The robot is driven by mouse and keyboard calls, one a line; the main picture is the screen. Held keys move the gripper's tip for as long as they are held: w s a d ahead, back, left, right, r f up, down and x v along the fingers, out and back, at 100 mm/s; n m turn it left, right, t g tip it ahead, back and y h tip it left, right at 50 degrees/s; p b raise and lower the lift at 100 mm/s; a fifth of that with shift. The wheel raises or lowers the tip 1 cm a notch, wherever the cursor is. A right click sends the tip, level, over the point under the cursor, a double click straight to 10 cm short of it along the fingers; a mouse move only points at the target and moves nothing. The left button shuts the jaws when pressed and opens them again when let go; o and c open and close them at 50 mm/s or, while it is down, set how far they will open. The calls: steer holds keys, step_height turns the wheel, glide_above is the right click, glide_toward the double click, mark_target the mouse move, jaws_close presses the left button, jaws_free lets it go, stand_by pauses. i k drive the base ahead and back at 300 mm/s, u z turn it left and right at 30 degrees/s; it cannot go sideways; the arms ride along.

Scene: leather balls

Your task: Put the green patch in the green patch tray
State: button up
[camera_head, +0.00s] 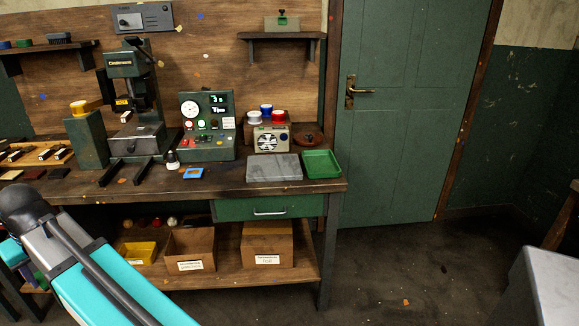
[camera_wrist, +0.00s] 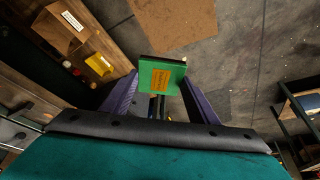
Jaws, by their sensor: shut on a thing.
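The green patch (camera_wrist: 150,66) is a green square piece with an orange label on its face, seen in the wrist view. My gripper (camera_wrist: 160,82), with purple fingers, is shut on it and holds it out over the floor. The green patch tray (camera_head: 321,164) is a shallow green tray at the right end of the workbench in the head view; it looks empty.
A grey slab (camera_head: 273,168) lies just left of the tray. A control box (camera_head: 206,127) and a press (camera_head: 131,90) stand further left. Boxes (camera_head: 190,249) fill the shelf below.

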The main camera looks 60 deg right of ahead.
mark_target(320, 165)
steer(key=z, duration=0.85)
steer(key=i, duration=0.5)
steer(key=u, duration=0.1)
